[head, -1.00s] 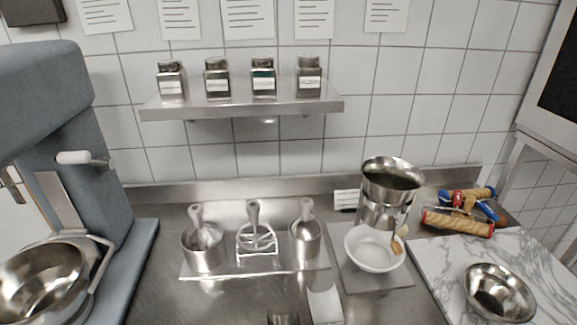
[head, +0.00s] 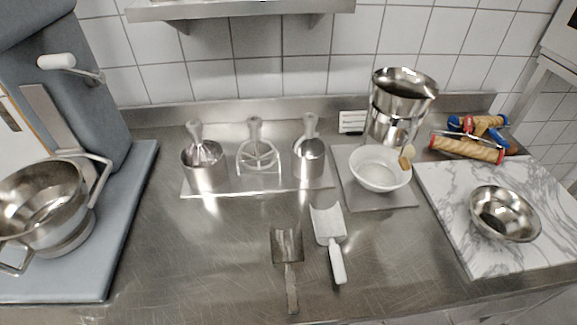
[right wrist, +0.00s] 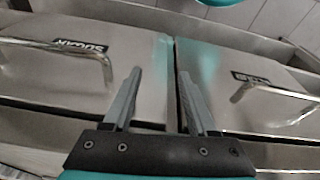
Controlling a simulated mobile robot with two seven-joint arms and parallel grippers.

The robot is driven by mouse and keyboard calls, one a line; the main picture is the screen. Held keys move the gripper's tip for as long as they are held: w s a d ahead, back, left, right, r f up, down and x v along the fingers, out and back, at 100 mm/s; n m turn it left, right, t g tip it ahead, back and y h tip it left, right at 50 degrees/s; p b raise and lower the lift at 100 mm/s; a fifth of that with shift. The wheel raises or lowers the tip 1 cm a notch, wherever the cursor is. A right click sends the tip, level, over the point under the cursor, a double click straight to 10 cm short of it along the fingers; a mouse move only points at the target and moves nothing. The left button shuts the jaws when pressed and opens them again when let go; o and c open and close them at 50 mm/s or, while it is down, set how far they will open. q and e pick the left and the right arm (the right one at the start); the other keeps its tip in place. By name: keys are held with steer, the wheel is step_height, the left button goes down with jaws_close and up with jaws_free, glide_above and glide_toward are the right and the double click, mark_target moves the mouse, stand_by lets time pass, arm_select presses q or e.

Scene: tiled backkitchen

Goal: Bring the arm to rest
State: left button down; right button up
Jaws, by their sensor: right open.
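My right gripper (right wrist: 158,98) shows in the right wrist view. Its two grey fingers are apart with nothing between them. Beyond the fingers are two metal bin lids with bar handles, a left lid (right wrist: 70,75) labelled SUGAR and a right lid (right wrist: 245,85) whose label I cannot read clearly. The fingers do not appear to hold either handle. Neither of my arms or grippers shows in the head view.
On the steel counter (head: 190,255) lie two scoops, a metal one (head: 288,247) and a pale one (head: 330,228). Behind them stand several tools on a plate, a white bowl (head: 380,168) and a steel container (head: 398,95). A marble board (head: 450,215) holds a steel bowl (head: 503,213). A mixer (head: 95,130) stands left.

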steer(key=s+d+f+b, duration=0.1)
steer(key=s+f+b, duration=0.2)
steer(key=s+f, duration=0.3)
steer(key=s+d+f+g+b, duration=0.1)
steer(key=s+f+b, duration=0.3)
steer(key=f, duration=1)
steer(key=s+d+f+b, duration=0.1)
steer(key=s+f+b, duration=0.2)
steer(key=s+f, duration=0.4)
step_height(320, 180, down, 4)
steer(key=shift+s+f+g, duration=0.1)
steer(key=shift+s+g, duration=0.2)
steer(key=shift+g, duration=0.1)
